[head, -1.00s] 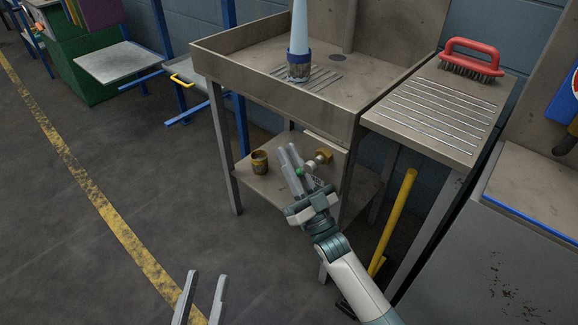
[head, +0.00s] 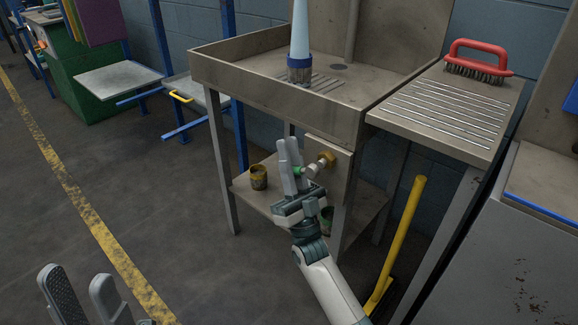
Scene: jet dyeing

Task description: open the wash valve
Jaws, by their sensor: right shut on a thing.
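The wash valve (head: 313,169) sticks out from a panel under the sink, with a brass fitting (head: 327,158) behind it and a small green handle (head: 298,171) in front. My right gripper (head: 289,146) points upward at the valve and is shut on the green handle, whose middle is partly hidden by the fingers. My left gripper (head: 80,285) is at the lower left edge, its two fingers apart and empty, far from the valve.
The metal sink (head: 270,95) stands above the valve, with a brush-tipped blue column in it. A rusty can (head: 259,177) sits on the lower shelf (head: 262,203). A yellow pole (head: 402,235) leans right of the valve. A red brush (head: 477,62) lies on the ribbed drainboard (head: 440,112).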

